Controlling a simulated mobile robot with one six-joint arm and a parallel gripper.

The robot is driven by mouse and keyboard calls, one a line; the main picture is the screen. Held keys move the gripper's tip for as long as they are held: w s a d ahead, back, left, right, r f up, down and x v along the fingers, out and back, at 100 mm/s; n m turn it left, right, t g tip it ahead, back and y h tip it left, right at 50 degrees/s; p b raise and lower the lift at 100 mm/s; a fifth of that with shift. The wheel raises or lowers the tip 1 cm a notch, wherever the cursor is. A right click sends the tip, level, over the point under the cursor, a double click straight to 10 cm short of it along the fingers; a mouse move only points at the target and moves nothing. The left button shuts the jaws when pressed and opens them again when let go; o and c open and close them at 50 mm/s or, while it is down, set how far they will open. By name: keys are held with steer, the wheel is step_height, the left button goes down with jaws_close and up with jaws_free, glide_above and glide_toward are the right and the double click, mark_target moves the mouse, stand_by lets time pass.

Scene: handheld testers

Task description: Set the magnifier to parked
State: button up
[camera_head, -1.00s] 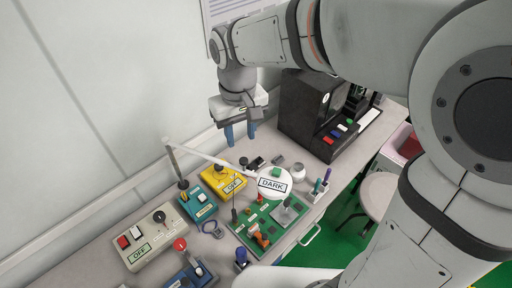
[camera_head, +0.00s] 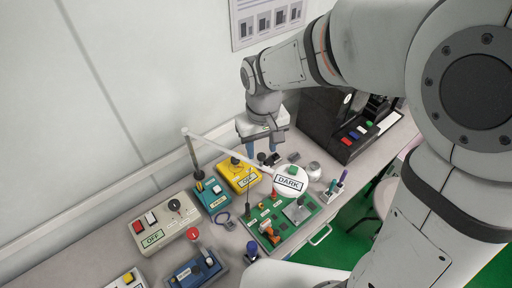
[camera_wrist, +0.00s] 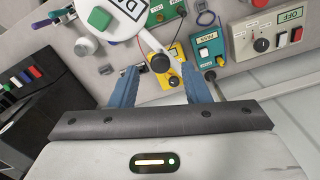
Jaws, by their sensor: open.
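The magnifier has a round white head (camera_head: 290,181) marked DARK with a green button on top. A thin white arm (camera_head: 222,150) joins it to a dark upright post (camera_head: 192,155) at the left. The head extends over the green board and also shows at the top of the wrist view (camera_wrist: 112,14). My gripper (camera_head: 262,148) is open and empty, pointing down behind the magnifier arm, above the bench near the yellow box. In the wrist view, its blue fingers lie either side of a black knob (camera_wrist: 160,62), apart from the magnifier head.
A yellow box (camera_head: 239,178), a teal box (camera_head: 212,196), a grey OFF box (camera_head: 161,228) and a green board (camera_head: 275,226) crowd the bench. A black machine (camera_head: 325,123) stands at the back right, and a pen holder (camera_head: 333,192) stands right of the head.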

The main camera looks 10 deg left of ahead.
steer(key=shift+f, duration=0.9)
steer(key=shift+c, duration=0.4)
